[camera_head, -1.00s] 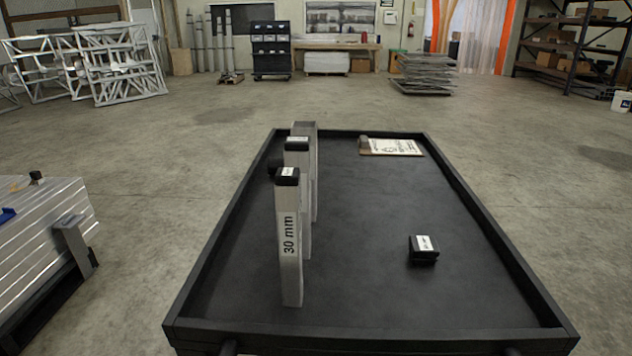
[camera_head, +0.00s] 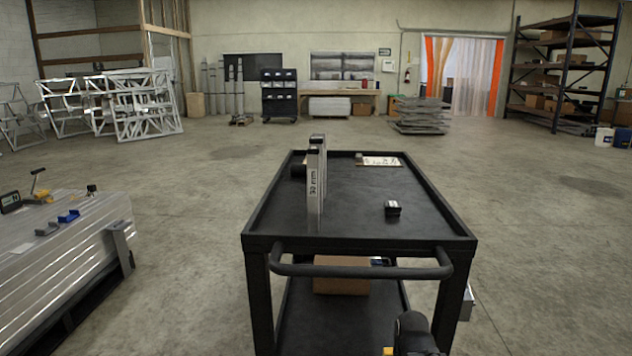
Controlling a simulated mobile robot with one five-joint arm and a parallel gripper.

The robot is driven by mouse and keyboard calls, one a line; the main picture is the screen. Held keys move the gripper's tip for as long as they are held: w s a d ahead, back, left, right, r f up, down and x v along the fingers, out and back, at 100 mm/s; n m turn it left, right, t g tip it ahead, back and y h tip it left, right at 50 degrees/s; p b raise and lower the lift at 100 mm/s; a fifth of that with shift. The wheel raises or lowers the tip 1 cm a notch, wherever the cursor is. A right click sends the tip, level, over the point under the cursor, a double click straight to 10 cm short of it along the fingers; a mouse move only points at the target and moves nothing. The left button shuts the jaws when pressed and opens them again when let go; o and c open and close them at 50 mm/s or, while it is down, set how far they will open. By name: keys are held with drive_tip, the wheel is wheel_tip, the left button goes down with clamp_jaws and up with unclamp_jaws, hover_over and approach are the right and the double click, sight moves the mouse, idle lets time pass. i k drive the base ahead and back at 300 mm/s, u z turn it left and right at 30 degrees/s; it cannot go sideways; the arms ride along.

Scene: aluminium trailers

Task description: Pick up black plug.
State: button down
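A small black block with a white label (camera_head: 393,208), which looks like the black plug, lies on the right half of the black cart's top tray (camera_head: 360,230). Silver upright posts (camera_head: 315,185) with black caps stand on the tray's left side; the front one is marked 30 mm. A dark round piece (camera_head: 298,171) shows partly behind them. A black and yellow part, apparently of my arm, shows at the bottom edge, well in front of the plug. My gripper's fingers cannot be seen.
The cart's handle bar (camera_head: 360,269) juts out at the near side, with a cardboard box (camera_head: 341,280) below. A clipboard (camera_head: 380,161) lies at the tray's far end. A silver ribbed bench (camera_head: 65,245) stands at left. Open floor surrounds the cart.

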sight(393, 208)
drive_tip(key=u, duration=0.35)
drive_tip(key=k, duration=0.3)
drive_tip(key=z, duration=2.25)
drive_tip(key=k, duration=0.85)
drive_tip(key=z, duration=1.2)
drive_tip(key=k, duration=0.15)
drive_tip(key=u, duration=3.05)
drive_tip(key=i, duration=1.65)
drive_tip(key=u, duration=0.05)
